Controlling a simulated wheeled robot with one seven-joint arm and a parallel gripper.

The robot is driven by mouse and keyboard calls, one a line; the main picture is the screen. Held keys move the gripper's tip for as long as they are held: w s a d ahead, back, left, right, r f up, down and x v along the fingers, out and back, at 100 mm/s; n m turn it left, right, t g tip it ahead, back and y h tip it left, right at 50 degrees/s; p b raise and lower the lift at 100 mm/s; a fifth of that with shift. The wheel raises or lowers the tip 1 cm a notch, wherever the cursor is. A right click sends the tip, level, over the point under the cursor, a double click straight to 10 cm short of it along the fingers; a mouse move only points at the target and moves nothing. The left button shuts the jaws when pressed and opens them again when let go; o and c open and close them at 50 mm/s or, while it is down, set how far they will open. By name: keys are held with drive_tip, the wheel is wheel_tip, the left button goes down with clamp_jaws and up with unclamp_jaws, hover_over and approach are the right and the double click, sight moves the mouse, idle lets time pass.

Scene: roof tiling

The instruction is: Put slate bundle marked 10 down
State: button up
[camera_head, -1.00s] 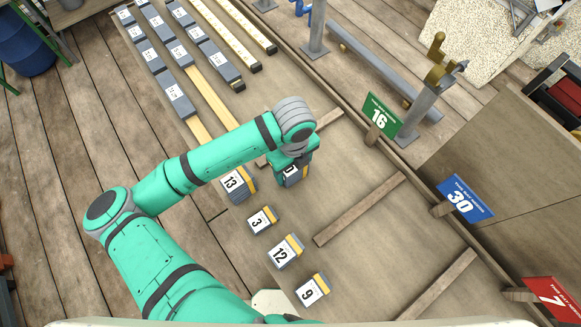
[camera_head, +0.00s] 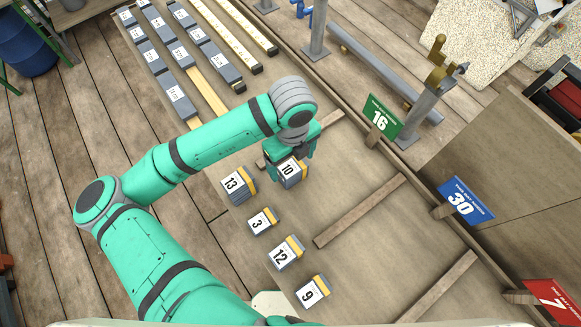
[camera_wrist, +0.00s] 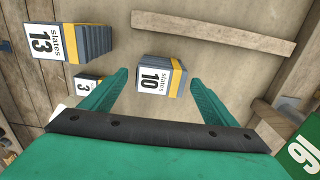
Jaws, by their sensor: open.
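The slate bundle marked 10 (camera_head: 290,171) is a grey stack with a white label and a yellow band. It stands on the wooden deck, right of the bundle marked 13 (camera_head: 236,184). In the wrist view the bundle marked 10 (camera_wrist: 157,77) lies ahead of and between the two green fingers, with no finger seen touching it. My gripper (camera_head: 300,150) is open, just above and behind the bundle in the head view. In the wrist view my gripper (camera_wrist: 159,88) has its fingers spread wide and empty.
Bundles marked 3 (camera_head: 261,222), 12 (camera_head: 285,253) and 9 (camera_head: 312,292) stand in a row toward the front. A wooden batten (camera_head: 360,209) lies to the right. The green sign 16 (camera_head: 381,118) and blue sign 30 (camera_head: 465,199) stand along the right edge.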

wheel_tip(320, 180, up, 6)
idle(0.7)
drive_tip(key=shift+w, duration=0.1)
